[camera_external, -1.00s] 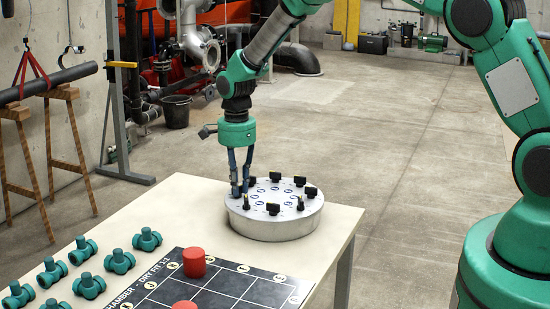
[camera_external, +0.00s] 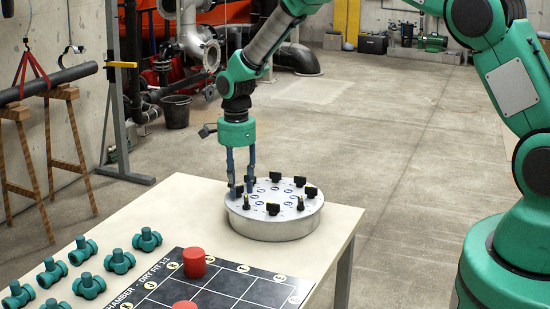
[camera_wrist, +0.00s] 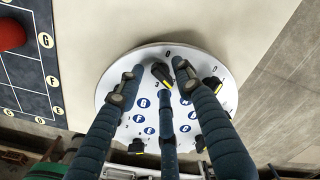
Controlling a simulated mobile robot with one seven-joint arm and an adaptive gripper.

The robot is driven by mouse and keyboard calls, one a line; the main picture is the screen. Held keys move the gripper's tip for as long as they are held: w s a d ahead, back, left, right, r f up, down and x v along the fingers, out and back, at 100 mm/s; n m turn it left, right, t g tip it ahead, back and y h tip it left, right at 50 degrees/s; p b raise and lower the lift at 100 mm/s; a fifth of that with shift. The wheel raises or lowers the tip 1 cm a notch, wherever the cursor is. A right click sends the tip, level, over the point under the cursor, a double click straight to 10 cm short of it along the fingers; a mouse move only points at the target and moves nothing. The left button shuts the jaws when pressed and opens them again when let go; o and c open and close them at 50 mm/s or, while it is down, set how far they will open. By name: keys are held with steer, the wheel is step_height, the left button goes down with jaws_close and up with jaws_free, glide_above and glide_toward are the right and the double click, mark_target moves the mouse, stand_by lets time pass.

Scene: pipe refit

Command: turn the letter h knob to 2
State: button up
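A round pale dial plate (camera_external: 272,227) stands on the table, with several black knobs around its top and blue-ringed marks inside them. It also shows in the wrist view (camera_wrist: 112,92). My gripper (camera_external: 240,193) points down over its left part. In the wrist view, my gripper's (camera_wrist: 158,68) blue fingers stand apart on either side of a black knob (camera_wrist: 161,74) with a yellow mark. A gap shows at the left fingertip; the right one is close, and contact is unclear.
Other knobs stand close by, one just right of my fingers (camera_wrist: 213,85). A dark grid board (camera_external: 235,290) with red cylinders (camera_external: 194,262) lies nearer on the table. Several green pipe fittings (camera_external: 119,261) stand left of it. Bare tabletop (camera_external: 180,210) lies left of the dial.

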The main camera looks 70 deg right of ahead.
mark_target(238, 187)
step_height(238, 187, up, 12)
stand_by(0.8)
steer(key=shift+r, duration=0.1)
stand_by(0.4)
